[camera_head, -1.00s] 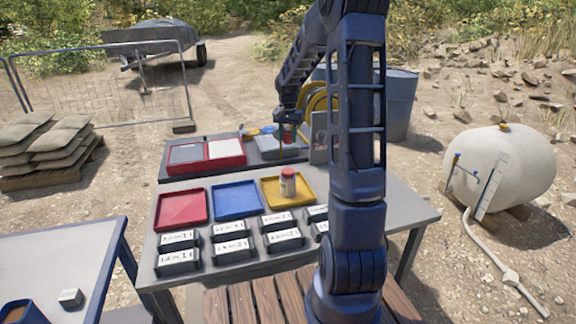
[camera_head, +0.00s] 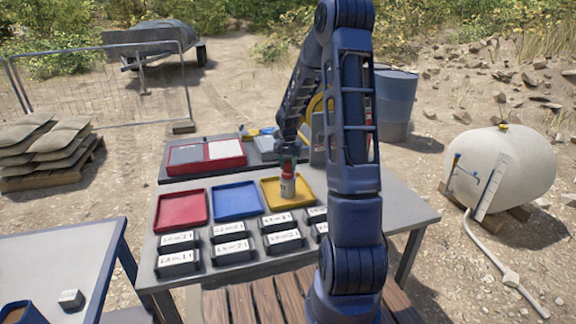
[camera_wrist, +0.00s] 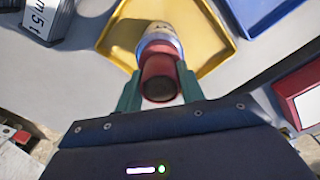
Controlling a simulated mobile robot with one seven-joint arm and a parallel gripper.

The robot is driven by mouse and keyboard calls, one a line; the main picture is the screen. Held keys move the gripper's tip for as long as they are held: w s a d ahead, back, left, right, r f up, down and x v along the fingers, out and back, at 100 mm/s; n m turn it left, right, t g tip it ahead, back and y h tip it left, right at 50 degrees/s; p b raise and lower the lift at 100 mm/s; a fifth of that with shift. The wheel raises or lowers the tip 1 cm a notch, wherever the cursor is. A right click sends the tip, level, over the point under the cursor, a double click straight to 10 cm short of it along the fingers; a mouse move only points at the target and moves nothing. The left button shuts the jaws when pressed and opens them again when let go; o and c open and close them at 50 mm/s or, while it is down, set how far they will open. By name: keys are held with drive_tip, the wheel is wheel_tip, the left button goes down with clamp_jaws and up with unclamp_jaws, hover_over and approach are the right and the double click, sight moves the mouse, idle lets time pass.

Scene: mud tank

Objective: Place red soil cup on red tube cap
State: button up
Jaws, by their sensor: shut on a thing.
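The red soil cup (camera_wrist: 161,76) is between the two green fingers of my gripper (camera_wrist: 160,72), which is shut on it. Its dark round end faces the wrist camera. The pale tube (camera_head: 287,189) stands upright in the yellow tray (camera_head: 268,194). Its red cap is largely hidden by the cup and fingers. In the head view my gripper (camera_head: 288,163) is right over the tube, with the cup at or just above the cap. I cannot tell whether cup and cap touch. The tube's pale top (camera_wrist: 158,40) shows just beyond the cup in the wrist view.
Red (camera_head: 181,210) and blue (camera_head: 237,201) trays lie left of the yellow one. Several labelled black boxes (camera_head: 232,250) stand in front. A red-framed two-part tray (camera_head: 206,154) sits behind. The grey table (camera_head: 395,208) is clear at right.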

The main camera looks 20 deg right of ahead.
sight(288, 163)
drive_tip(key=shift+f, duration=0.1)
drive_tip(key=o, duration=1)
wheel_tip(288, 163, up, 12)
drive_tip(key=f, duration=0.1)
drive_tip(key=s+a+r+n+t, duration=0.1)
drive_tip(key=s+r+n, duration=0.1)
drive_tip(key=s+r, duration=0.65)
drive_tip(key=shift+s+a+r+n+t, duration=0.35)
drive_tip(key=shift+s+r+n+t, duration=0.45)
drive_tip(key=shift+s, duration=3.85)
drive_tip(key=shift+s+a+r+n+t, duration=0.4)
drive_tip(key=shift+s+r+n, duration=0.7)
drive_tip(key=shift+s, duration=3.55)
drive_tip(key=shift+s+a+r+n+t, duration=0.45)
drive_tip(key=shift+s+r, duration=0.85)
drive_tip(key=shift+s, duration=3.35)
